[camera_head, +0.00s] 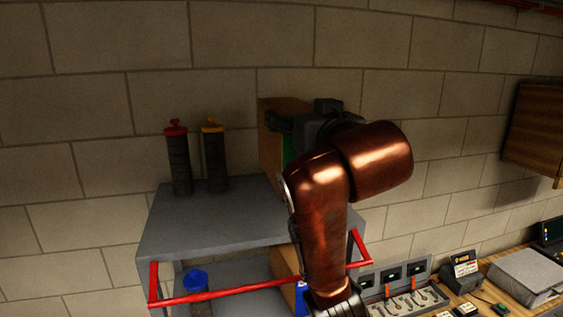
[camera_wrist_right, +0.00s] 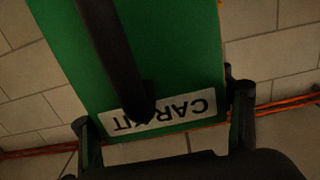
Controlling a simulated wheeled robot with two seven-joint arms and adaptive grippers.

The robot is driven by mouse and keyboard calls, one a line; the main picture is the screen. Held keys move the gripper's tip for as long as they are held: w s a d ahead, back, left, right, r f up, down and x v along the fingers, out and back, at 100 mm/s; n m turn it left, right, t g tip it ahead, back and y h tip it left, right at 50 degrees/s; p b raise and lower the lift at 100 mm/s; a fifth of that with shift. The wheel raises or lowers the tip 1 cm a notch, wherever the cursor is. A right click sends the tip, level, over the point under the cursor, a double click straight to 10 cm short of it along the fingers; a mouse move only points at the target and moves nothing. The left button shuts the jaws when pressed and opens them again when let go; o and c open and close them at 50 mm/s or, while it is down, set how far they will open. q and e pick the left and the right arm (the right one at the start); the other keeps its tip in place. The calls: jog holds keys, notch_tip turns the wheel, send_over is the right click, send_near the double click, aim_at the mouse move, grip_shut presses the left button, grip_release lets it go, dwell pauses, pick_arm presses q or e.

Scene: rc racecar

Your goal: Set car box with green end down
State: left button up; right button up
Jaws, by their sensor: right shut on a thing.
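The car box is a tall brown box (camera_head: 268,148) with a green face (camera_head: 288,150), at the right back of the shelf unit's grey top (camera_head: 235,215). My right gripper (camera_head: 290,122) is shut on its upper part. The arm hides much of the box, and I cannot tell whether its base touches the shelf. In the right wrist view, the green face (camera_wrist_right: 180,50) fills the middle, with a white CAR KIT label (camera_wrist_right: 180,108) reading upside down. My left gripper is not in view.
Two dark cylinders, one with a red cap (camera_head: 177,160) and one with a yellow cap (camera_head: 213,158), stand left on the shelf top. Below are a blue-capped container (camera_head: 196,280) and another brown box (camera_head: 284,262). A red rail (camera_head: 215,294) runs in front. A brick wall stands behind.

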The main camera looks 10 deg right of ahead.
jog(key=w+f+p, duration=0.1)
jog(key=w+f, duration=0.1)
jog(key=w, duration=0.1)
jog(key=w+d+f+p, duration=0.1)
jog(key=w+f, duration=0.1)
jog(key=w, duration=0.1)
jog(key=w+d+f+p, duration=0.1)
jog(key=w+f, duration=0.1)
jog(key=w, duration=0.2)
jog(key=shift+f, duration=0.25)
jog(key=shift+s+d+f+p, duration=0.1)
jog(key=shift+d+f+p, duration=0.25)
jog(key=shift+f+p, duration=0.15)
jog(key=shift+s+d+f, duration=0.1)
jog(key=shift+s, duration=0.15)
jog(key=f, duration=0.1)
jog(key=w+f+p, duration=0.1)
jog(key=f+p, duration=0.1)
jog(key=shift+w+a, duration=0.2)
jog(key=shift+w, duration=0.05)
jog(key=shift+d+f, duration=0.1)
jog(key=shift+f, duration=0.15)
jog(key=shift+s+d, duration=0.1)
jog(key=shift+s, duration=0.35)
jog(key=shift+w+f, duration=0.1)
jog(key=o, duration=1.4)
jog(key=shift+w+f, duration=0.15)
jog(key=shift+o, duration=2)
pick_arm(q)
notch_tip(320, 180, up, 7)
